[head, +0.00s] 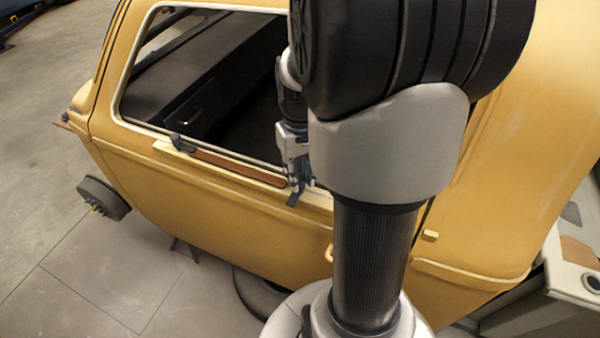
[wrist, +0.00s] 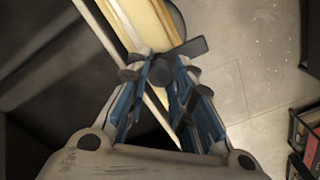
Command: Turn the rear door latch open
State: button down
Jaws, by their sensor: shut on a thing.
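The yellow vehicle body (head: 230,215) fills the head view, with a window opening above a ledge. My gripper (head: 298,184) points down at the right end of that ledge. A small dark latch (head: 292,201) shows just below its fingertips. In the wrist view my gripper (wrist: 160,72) has its blue-sided fingers closed around the dark latch (wrist: 188,48). The latch's flat lever sticks out past the fingertips, up and to the right. The latch's pivot is partly hidden by the fingers. A second dark latch (head: 181,143) sits at the left end of the ledge, apart from my gripper.
A brown strip (head: 238,168) runs along the ledge between the two latches. Grey floor (head: 110,280) lies open at the left. A pale cabinet (head: 575,262) stands at the right.

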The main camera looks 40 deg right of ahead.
aim_at(300, 178)
jog(key=c, duration=1.4)
grip_release()
jog(key=shift+o, duration=0.2)
notch_tip(300, 178, up, 12)
